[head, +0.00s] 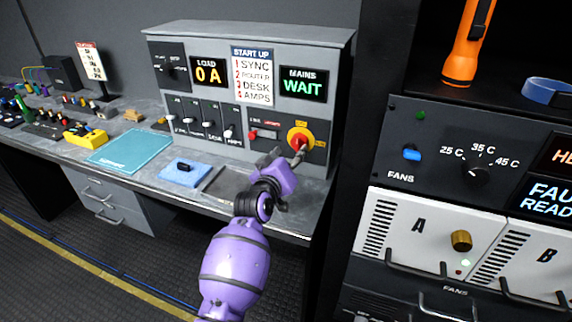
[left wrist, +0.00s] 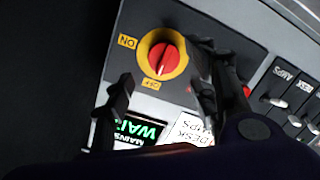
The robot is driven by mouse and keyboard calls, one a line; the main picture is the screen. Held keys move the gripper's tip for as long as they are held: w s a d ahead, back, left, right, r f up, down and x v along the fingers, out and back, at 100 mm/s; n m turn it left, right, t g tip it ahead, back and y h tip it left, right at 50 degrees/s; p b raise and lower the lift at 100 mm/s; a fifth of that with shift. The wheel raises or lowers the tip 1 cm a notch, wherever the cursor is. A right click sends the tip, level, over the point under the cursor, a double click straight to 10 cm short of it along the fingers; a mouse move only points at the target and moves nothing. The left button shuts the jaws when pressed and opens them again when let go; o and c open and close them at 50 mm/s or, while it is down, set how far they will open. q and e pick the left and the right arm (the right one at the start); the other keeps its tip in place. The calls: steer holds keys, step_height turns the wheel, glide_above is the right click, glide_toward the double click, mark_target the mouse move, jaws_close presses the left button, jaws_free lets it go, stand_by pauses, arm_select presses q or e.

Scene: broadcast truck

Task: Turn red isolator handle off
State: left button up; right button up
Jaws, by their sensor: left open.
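The red isolator handle (head: 300,137) sits on a round yellow plate at the right of the grey control panel. In the left wrist view the red handle (left wrist: 163,57) shows whole, with an ON label (left wrist: 127,41) on one side and an OFF label (left wrist: 152,84) on another. I cannot tell surely which label the handle points to. My left gripper (head: 290,158) is in front of the panel, just below and before the handle. In the wrist view its open fingers (left wrist: 161,64) stand on either side of the handle, without visible contact. My right gripper is not in view.
A small red switch (head: 253,134) and several white-tipped sliders (head: 207,122) are left of the handle. A blue pad (head: 184,172) with a dark item lies on the desk. A black equipment rack (head: 384,150) stands close on the right.

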arm_select(q)
steer(key=shift+v, duration=2.55)
steer(key=shift+d, duration=0.1)
